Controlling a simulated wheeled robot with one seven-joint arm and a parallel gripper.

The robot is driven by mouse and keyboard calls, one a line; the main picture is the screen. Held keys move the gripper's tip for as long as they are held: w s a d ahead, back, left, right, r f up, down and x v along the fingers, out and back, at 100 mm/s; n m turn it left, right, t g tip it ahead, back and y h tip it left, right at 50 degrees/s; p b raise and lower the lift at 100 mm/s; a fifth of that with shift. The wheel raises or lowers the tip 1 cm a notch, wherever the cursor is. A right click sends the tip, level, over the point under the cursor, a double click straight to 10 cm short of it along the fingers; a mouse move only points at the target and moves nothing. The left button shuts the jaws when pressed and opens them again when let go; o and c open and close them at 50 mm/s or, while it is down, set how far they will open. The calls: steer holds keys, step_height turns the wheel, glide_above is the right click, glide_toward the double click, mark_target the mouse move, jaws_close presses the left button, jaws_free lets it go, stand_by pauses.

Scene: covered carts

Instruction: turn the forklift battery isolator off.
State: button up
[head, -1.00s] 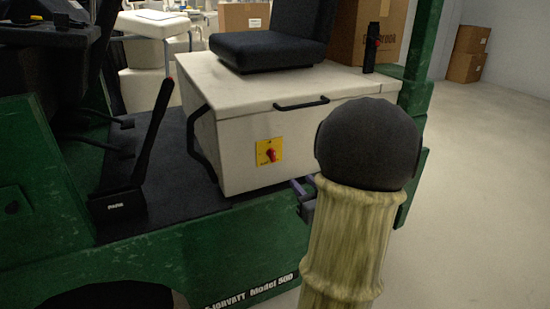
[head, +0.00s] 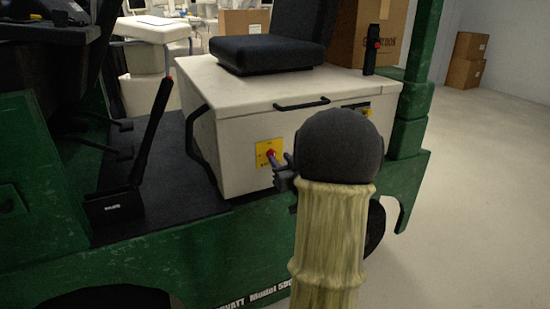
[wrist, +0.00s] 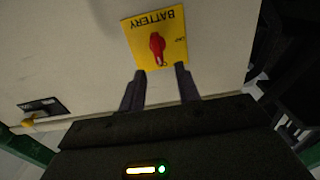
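The battery isolator is a red rotary knob on a yellow plate (head: 262,153) on the front of the white battery box. In the wrist view the red knob (wrist: 157,46) sits on the yellow plate (wrist: 140,31) marked BATTERY, which appears upside down. The knob's handle looks roughly along the picture's vertical, slightly tilted. My gripper (wrist: 160,72) is open, its two dark fingers apart, with the tips at the plate's lower edge in the wrist view and the knob centred beyond them. In the head view my gripper (head: 277,162) is at the plate, partly covering it; contact cannot be told.
The white box (head: 235,100) has a black handle (head: 302,104) on its top edge and a black seat (head: 265,54) above. A lever (head: 150,130) stands left on the green forklift (head: 160,255). Open floor (head: 480,190) lies to the right.

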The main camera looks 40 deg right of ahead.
mark_target(274, 153)
steer(key=x, duration=0.4)
steer(key=shift+w+b, duration=0.25)
steer(key=shift+b, duration=0.1)
jaws_close()
